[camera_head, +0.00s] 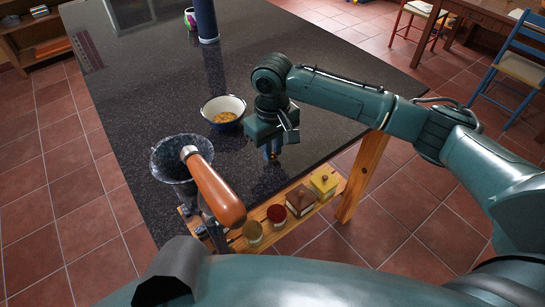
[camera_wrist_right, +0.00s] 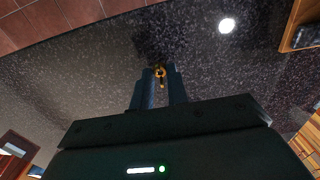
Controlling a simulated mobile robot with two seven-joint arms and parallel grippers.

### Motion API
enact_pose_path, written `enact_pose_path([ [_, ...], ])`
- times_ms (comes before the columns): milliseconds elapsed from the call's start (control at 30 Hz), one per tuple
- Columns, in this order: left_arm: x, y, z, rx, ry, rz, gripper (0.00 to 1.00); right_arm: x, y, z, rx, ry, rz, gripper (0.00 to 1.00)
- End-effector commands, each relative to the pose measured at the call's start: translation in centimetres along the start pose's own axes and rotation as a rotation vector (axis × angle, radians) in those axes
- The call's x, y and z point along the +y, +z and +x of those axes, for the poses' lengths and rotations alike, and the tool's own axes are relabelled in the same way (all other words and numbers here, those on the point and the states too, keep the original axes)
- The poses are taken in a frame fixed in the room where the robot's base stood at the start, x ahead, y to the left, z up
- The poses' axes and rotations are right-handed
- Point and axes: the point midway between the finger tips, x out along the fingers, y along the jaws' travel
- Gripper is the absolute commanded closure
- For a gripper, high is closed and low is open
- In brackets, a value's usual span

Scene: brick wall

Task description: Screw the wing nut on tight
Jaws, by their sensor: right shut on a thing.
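My right gripper (camera_head: 272,153) points down close over the dark speckled counter, near its right front edge. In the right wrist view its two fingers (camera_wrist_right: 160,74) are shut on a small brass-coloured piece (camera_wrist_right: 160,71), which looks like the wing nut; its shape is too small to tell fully. The grinder stands at the counter's front left, with a dark speckled funnel (camera_head: 169,168) and an orange-brown wooden handle (camera_head: 214,190) tilted across it. The handle hides part of the grinder's body. The gripper is apart from the grinder, to its right. My left gripper is not in view.
A white bowl (camera_head: 210,106) with yellow bits stands between the grinder and my right arm. Several lidded jars (camera_head: 301,199) sit on a wooden shelf (camera_head: 283,226) below the counter's front edge. A dark blue column (camera_head: 206,20) rises at the back.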

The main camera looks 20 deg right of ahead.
Motion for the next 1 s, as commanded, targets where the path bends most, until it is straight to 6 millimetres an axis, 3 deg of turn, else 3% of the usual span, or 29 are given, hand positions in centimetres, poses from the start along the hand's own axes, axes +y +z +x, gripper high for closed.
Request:
enact_pose_path([
  [533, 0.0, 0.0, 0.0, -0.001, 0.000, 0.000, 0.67, 0.0, 0.0, -4.3, 0.001, 0.000, 0.000, 1.00],
  [1000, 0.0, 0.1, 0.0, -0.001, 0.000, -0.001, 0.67, 0.3, 0.5, -4.9, 0.003, 0.001, 0.017, 1.00],
])
